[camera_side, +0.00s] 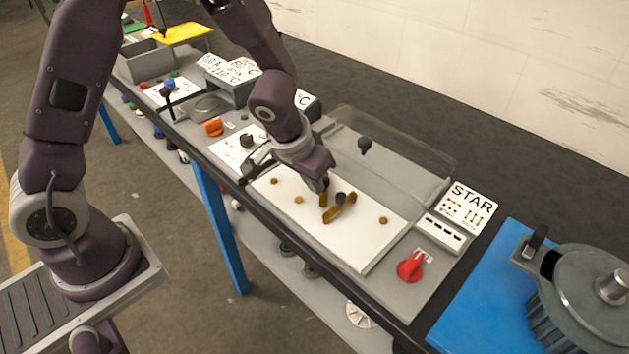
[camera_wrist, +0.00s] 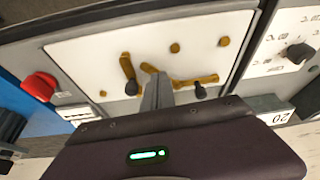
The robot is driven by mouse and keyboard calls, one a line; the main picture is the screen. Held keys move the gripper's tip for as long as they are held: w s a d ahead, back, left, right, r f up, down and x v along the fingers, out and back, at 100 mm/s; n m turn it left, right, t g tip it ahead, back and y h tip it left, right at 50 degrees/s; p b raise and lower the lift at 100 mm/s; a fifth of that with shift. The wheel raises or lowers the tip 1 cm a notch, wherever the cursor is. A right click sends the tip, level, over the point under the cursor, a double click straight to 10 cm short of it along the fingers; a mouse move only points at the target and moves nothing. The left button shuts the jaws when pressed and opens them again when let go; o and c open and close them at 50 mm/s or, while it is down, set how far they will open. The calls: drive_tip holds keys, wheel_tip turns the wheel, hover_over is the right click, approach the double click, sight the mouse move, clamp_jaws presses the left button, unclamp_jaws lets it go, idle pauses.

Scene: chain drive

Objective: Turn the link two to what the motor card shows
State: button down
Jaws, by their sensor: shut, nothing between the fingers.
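The white terminal board (camera_side: 370,244) carries brass links and round brass studs. In the side view one brass link (camera_side: 344,209) lies slanted beside a black knob, with another brass piece (camera_side: 323,199) under my gripper (camera_side: 325,184). In the wrist view one link (camera_wrist: 127,67) stands at the left and one (camera_wrist: 196,80) lies nearly level at the right, each by a black knob. A brass piece between them is partly hidden by my gripper (camera_wrist: 157,80), which is shut and empty. I cannot tell which is link two or whether I touch one. The motor card (camera_side: 468,208) reads STAR above a small link diagram.
A clear cover (camera_side: 395,150) with a black knob stands behind the board. A motor (camera_side: 585,295) stands on a blue surface at far right. Other panels and instruments fill the bench to the left.

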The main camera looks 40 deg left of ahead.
drive_tip(key=shift+w+d, duration=0.1)
drive_tip(key=shift+w+d, duration=0.2)
drive_tip(key=shift+d, duration=0.15)
drive_tip(key=n, duration=0.2)
drive_tip(key=w+d+n+y, duration=0.1)
drive_tip(key=n, duration=0.1)
drive_tip(key=shift+d+y, duration=0.15)
drive_tip(key=shift+y, duration=0.15)
